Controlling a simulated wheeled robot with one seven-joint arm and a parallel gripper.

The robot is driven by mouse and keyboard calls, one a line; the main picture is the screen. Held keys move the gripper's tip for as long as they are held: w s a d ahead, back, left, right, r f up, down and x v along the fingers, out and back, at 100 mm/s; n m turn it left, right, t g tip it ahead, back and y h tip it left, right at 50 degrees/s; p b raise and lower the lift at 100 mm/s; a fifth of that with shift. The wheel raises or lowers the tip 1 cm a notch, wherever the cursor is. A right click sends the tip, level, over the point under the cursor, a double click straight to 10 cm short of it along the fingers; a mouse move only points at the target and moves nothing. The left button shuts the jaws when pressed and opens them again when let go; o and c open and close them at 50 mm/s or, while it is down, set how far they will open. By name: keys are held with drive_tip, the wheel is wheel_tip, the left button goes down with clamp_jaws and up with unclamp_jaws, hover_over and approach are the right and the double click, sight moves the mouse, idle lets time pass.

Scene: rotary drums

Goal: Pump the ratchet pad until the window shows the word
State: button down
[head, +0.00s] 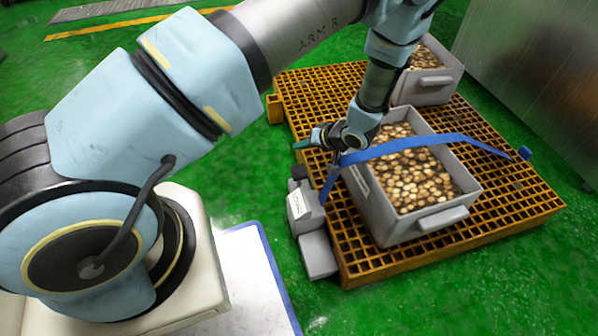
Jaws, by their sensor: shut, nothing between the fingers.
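A grey ratchet unit (304,212) sits at the left edge of the orange grid pallet (495,224). It has a pale label or window (297,205) whose marks are too small to read. A lower grey block (318,255) adjoins it at the front, and a small dark piece (298,172) shows behind it. I cannot tell which part is the pad. A blue strap (420,144) runs from near the unit across a grey bin (415,226). My gripper (333,167) is shut and empty, just above and behind the unit by the strap. Contact is unclear.
The bin holds many brown and cream round pieces. A second filled bin (424,87) stands behind it on the pallet. A metal cabinet (535,70) stands at the right. Green floor (400,305) in front of the pallet is clear.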

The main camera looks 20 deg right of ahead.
drive_tip(key=b, duration=0.6)
hover_over(300, 173)
wheel_tip(300, 173, down, 7)
drive_tip(key=shift+s+d+r, duration=0.1)
drive_tip(key=shift+d+r, duration=0.05)
drive_tip(key=shift+r, duration=0.05)
drive_tip(key=shift+f, duration=0.9)
drive_tip(key=shift+f, duration=0.1)
idle(0.6)
drive_tip(key=shift+f, duration=0.3)
drive_tip(key=shift+f+b, duration=0.65)
drive_tip(key=shift+f, duration=1)
idle(1.5)
drive_tip(key=shift+r, duration=0.15)
drive_tip(key=shift+r+p, duration=1.95)
drive_tip(key=shift+p, duration=0.2)
